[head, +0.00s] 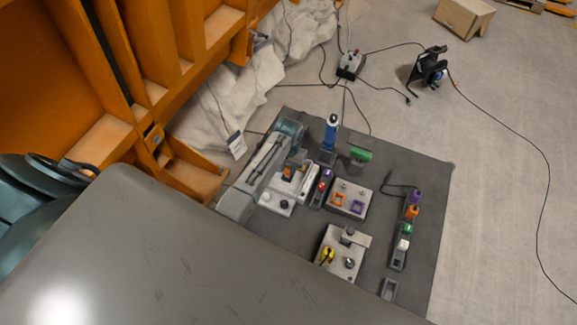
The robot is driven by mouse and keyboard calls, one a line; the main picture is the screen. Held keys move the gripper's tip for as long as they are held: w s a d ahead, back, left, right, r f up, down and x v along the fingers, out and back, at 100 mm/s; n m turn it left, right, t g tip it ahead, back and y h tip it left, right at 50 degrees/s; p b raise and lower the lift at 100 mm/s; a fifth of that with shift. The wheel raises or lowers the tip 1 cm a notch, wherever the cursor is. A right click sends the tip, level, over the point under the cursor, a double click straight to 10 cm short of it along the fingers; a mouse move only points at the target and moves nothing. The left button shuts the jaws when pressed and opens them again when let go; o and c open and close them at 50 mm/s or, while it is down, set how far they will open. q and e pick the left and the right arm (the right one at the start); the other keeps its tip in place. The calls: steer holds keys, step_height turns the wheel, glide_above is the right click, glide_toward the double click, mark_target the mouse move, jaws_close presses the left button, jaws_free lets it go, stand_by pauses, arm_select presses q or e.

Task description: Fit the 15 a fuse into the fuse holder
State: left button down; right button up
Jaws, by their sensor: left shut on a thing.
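My left gripper (309,184) is at the left part of the dark mat, at the end of my grey arm. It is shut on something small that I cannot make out. Just right of it is a dark strip (317,198) with small red and purple pieces (323,182). A grey block (362,191) with orange and purple square pieces stands further right. A second pale block (335,238) with a yellow piece (327,256) stands nearer. I cannot tell which one is the fuse holder, nor see the 15 A marking. My right gripper is not in view.
A dark rack at the right of the mat (441,195) holds purple, orange, green (407,229) and white (403,244) pieces. A blue-handled tool (331,131) and a green piece (360,154) stand at the back. Cables cross the floor beyond.

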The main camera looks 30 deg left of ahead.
arm_select(q)
steer(key=shift+f, duration=0.6)
steer(key=c, duration=0.6)
jaws_free()
steer(key=shift+c, duration=0.2)
steer(key=shift+r, duration=0.1)
steer(key=shift+r+p, duration=0.4)
steer(key=shift+r, duration=3.5)
